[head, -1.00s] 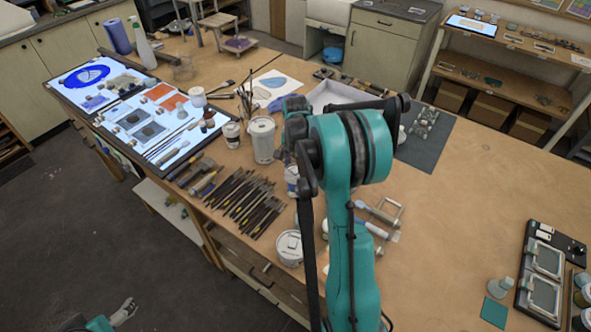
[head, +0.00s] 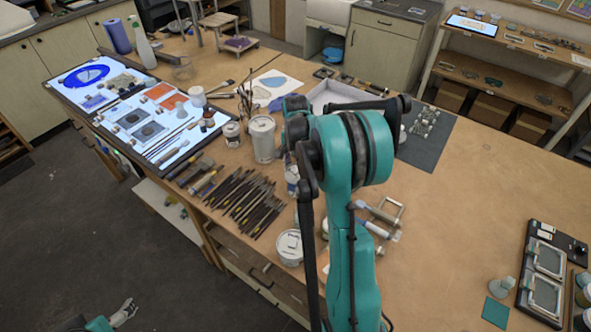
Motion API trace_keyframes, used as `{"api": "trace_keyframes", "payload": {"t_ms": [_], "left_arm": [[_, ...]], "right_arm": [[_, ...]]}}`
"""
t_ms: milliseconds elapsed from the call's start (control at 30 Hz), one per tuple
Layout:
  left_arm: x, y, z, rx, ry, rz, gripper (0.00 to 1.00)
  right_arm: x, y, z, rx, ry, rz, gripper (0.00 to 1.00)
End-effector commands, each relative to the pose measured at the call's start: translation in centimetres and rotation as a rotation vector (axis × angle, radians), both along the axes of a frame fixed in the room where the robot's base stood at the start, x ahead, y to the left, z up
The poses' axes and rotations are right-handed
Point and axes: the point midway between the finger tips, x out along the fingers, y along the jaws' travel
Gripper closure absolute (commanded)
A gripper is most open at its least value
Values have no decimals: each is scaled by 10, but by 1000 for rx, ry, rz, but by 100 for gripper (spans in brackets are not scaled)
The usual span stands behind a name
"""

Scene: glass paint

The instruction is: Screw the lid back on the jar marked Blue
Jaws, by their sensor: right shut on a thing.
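My right arm (head: 352,230) rises through the middle of the head view. Its dark wrist and gripper (head: 290,125) are mostly hidden behind the arm. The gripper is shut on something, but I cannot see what. A white jar (head: 292,181) stands just below it, partly covered by the arm. Other white containers stand nearby: a tall one (head: 262,140), a smaller one (head: 231,134) and a lidded tub (head: 289,248). The labels are too small to read, so I cannot tell which jar is marked Blue. My left gripper (head: 127,309) is low at the left, over the floor, away from the table.
Several brushes and tools (head: 240,200) lie left of the jars. A lit panel (head: 150,125) with glass pieces is at the table's left. A white tray (head: 325,95) and dark mat (head: 425,150) lie behind my arm. The table's right middle (head: 470,215) is clear.

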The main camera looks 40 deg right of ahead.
Motion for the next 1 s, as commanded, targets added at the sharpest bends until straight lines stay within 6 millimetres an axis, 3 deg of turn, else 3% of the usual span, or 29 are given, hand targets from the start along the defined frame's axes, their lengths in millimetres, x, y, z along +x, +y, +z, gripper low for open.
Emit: {"api": "trace_keyframes", "payload": {"t_ms": [1000], "left_arm": [[0, 0, -8, 0, 0, 0, 17]], "right_arm": [[0, 0, -8, 0, 0, 0, 57]]}}
